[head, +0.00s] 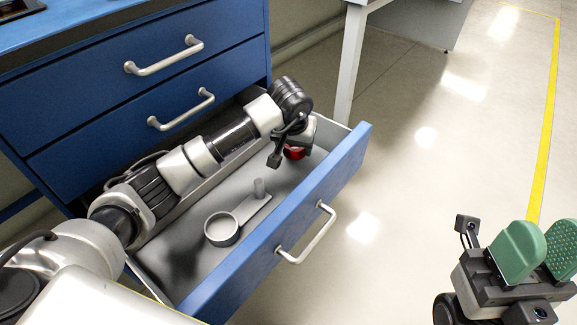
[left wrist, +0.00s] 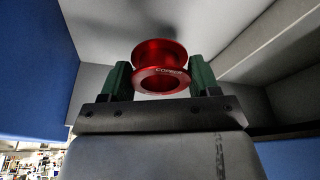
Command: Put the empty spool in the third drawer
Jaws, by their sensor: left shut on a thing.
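The empty spool (head: 294,153) is red and partly hidden by my left arm in the head view. In the left wrist view the spool (left wrist: 161,52) sits between the two green fingers, with lettering on its near flange. My left gripper (left wrist: 160,78) is shut on it, inside the open third drawer (head: 247,238) at its far right end. I cannot tell if the spool touches the drawer floor. My right gripper (head: 542,252) is outside the drawer at the lower right, with its green fingers apart and nothing between them.
A grey ring-shaped piece with a flat arm and a short upright post (head: 222,229) lies in the drawer's middle. Two closed drawers with handles (head: 165,55) are above. A pale table leg (head: 348,70) stands behind. The floor (head: 400,190) on the right is clear.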

